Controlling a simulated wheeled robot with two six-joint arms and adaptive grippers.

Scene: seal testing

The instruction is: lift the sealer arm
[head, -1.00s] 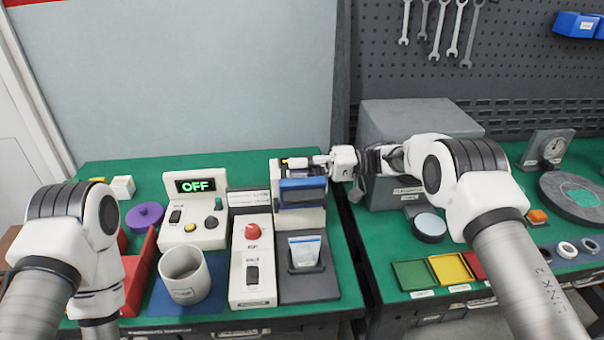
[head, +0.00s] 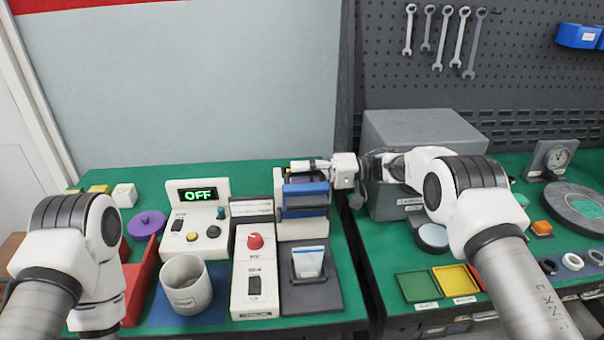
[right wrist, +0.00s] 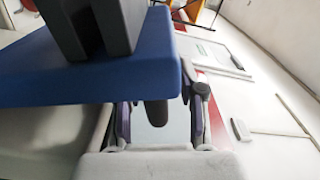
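The sealer (head: 288,205) is a white machine near the back of the left table. Its sealer arm (head: 306,188) is a blue bar with a dark grey part on top. My right gripper (head: 312,165) reaches in from the right, just above and behind the blue bar. In the right wrist view the blue arm (right wrist: 70,82) fills the upper left. There the two fingers of my right gripper (right wrist: 160,115) stand apart, with a dark rounded tip (right wrist: 156,113) between them and gaps on both sides. My left gripper is out of view; only its arm shows.
A white control box (head: 196,222) with an OFF display, a mug (head: 187,287), a red-knob box (head: 254,280) and a pouch in a dark stand (head: 308,263) crowd the front.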

